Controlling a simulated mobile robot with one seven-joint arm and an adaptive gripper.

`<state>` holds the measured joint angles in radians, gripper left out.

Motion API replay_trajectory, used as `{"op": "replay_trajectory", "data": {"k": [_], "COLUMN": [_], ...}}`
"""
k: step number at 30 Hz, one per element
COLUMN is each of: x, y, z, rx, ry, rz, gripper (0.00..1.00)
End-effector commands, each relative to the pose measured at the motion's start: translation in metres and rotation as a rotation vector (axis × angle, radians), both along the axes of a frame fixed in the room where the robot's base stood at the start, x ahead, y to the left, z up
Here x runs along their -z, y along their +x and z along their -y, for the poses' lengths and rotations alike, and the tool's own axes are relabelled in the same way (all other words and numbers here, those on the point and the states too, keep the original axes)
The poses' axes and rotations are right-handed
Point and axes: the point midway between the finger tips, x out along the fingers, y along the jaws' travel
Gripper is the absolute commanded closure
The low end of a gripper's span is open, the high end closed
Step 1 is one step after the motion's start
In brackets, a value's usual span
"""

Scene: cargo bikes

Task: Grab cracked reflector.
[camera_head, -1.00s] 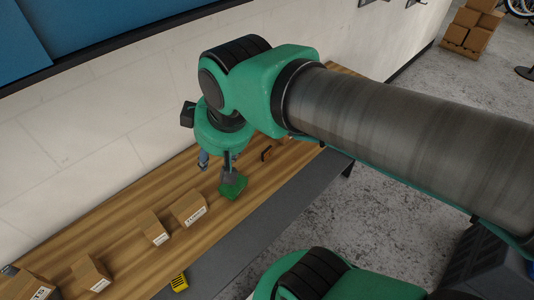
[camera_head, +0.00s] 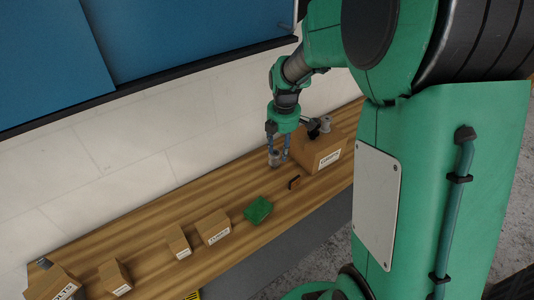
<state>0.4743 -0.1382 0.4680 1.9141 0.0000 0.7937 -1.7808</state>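My gripper (camera_head: 280,158) points down over the wooden bench, left of the large cardboard box. Its two fingers look apart, with nothing clearly seen between them. A small orange-brown piece with a dark edge (camera_head: 294,183) stands on the bench just below and right of the gripper in the picture, apart from it. It may be the cracked reflector, but it is too small to tell. A green block-like object (camera_head: 258,210) lies on the bench to its lower left, clear of the gripper.
The wooden bench (camera_head: 150,226) runs along a white wall. A large cardboard box (camera_head: 320,152) with dark and grey items on top stands close right of the gripper. Several smaller labelled boxes, including one (camera_head: 213,228), line the bench at left. Blue panels (camera_head: 190,35) hang above.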

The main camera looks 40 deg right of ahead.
Motion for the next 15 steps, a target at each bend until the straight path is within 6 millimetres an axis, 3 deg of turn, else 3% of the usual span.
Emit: {"op": "replay_trajectory", "data": {"k": [1, 6, 10, 15], "x": [0.015, 0.056, 0.078, 0.090], "y": [0.001, 0.001, -0.001, -0.003], "z": [0.015, 0.055, 0.073, 0.083], "rx": [-0.045, -0.216, -0.305, -0.354], "ry": [0.005, 0.016, 0.026, 0.031], "rz": [-0.023, -0.070, -0.091, -0.100], "gripper": [0.60, 0.60, 0.60, 0.60]}}
